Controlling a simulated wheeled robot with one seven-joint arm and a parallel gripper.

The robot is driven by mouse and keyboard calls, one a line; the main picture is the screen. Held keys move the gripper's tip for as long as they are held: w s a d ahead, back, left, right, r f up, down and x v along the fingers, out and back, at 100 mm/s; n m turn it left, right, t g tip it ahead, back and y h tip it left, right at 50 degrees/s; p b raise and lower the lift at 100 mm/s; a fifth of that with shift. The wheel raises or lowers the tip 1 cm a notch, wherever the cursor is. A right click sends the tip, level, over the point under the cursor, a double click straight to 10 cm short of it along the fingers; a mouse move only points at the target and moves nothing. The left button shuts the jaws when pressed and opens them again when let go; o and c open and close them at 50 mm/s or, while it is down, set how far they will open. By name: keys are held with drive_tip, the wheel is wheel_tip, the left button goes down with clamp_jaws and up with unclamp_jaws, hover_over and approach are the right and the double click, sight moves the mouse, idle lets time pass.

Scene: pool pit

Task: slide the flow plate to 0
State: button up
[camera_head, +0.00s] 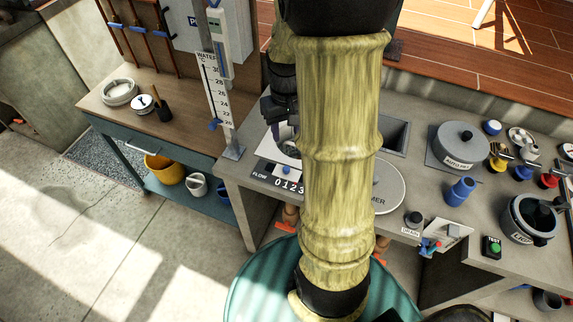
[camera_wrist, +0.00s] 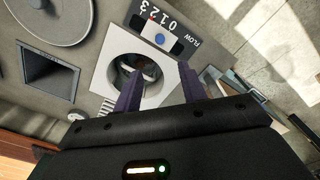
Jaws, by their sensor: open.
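The pale square flow plate (camera_wrist: 178,80) lies on the counter, with a round dark opening (camera_wrist: 140,78) in its middle. A blue knob (camera_wrist: 159,39) stands on a light strip beside the opening. A dark FLOW scale (camera_wrist: 178,27) marked 0 to 3 runs along that edge. A small red mark shows near the digits; I cannot tell which it meets. In the head view the blue knob (camera_head: 287,169) and scale (camera_head: 273,180) show, partly hidden by my arm. My gripper (camera_wrist: 160,70) is open and empty, its two purple fingers over the plate, apart from the knob.
A rectangular basin (camera_wrist: 55,72) and a round lid (camera_wrist: 58,15) lie beside the plate. A water gauge post (camera_head: 216,90) stands left of my gripper. A grey pot (camera_head: 458,145), blue cup (camera_head: 459,191) and several knobs occupy the counter's right.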

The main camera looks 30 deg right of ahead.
sight(287, 168)
wheel_tip(287, 168, down, 16)
drive_tip(key=shift+w+r+p, duration=0.1)
drive_tip(key=shift+r+p, duration=0.05)
drive_tip(key=shift+p, duration=0.25)
clamp_jaws()
